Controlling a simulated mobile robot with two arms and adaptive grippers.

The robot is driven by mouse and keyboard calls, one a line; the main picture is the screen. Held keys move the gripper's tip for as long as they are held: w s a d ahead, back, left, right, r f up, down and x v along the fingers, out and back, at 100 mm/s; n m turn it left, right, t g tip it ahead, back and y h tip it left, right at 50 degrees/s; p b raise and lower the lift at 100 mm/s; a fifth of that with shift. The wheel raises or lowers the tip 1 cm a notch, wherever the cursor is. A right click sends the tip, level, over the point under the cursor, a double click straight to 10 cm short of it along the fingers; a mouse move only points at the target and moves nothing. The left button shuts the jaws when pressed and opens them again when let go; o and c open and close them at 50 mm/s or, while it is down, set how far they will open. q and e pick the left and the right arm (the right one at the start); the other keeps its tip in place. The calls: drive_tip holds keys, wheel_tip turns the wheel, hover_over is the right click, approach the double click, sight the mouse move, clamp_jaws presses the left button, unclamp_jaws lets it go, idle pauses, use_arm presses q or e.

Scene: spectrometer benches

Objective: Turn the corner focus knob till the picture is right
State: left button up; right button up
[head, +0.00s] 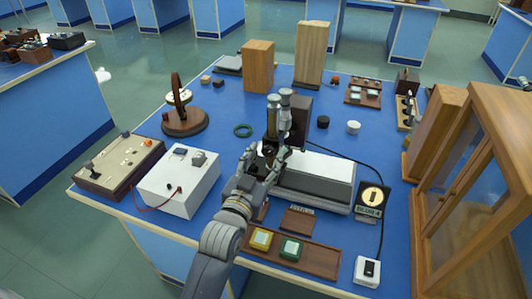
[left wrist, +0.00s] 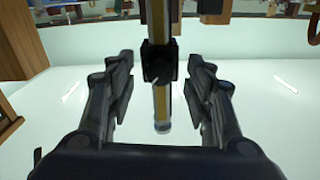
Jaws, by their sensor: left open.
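An optical instrument with two upright grey tubes (head: 279,105) stands behind a long white-topped grey box (head: 318,172) on the blue bench. My left gripper (head: 268,158) is at the left end of this box, low in front of the tubes. In the left wrist view its two fingers (left wrist: 160,80) are spread apart. A dark square block with a round face (left wrist: 158,62) sits between them on a brass-coloured upright rod (left wrist: 160,106), with visible gaps on both sides. I cannot tell for sure whether this is the corner focus knob. My right gripper is not in view.
A white box (head: 180,182) and a beige control box (head: 120,168) stand left. A wooden tray (head: 322,262) with yellow and green buttons lies in front. A dial plate (head: 373,198) and a glazed wooden cabinet (head: 478,180) stand right.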

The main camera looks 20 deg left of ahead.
use_arm(q)
drive_tip(key=shift+w, duration=0.85)
drive_tip(key=shift+c, duration=0.3)
drive_tip(key=c, duration=1)
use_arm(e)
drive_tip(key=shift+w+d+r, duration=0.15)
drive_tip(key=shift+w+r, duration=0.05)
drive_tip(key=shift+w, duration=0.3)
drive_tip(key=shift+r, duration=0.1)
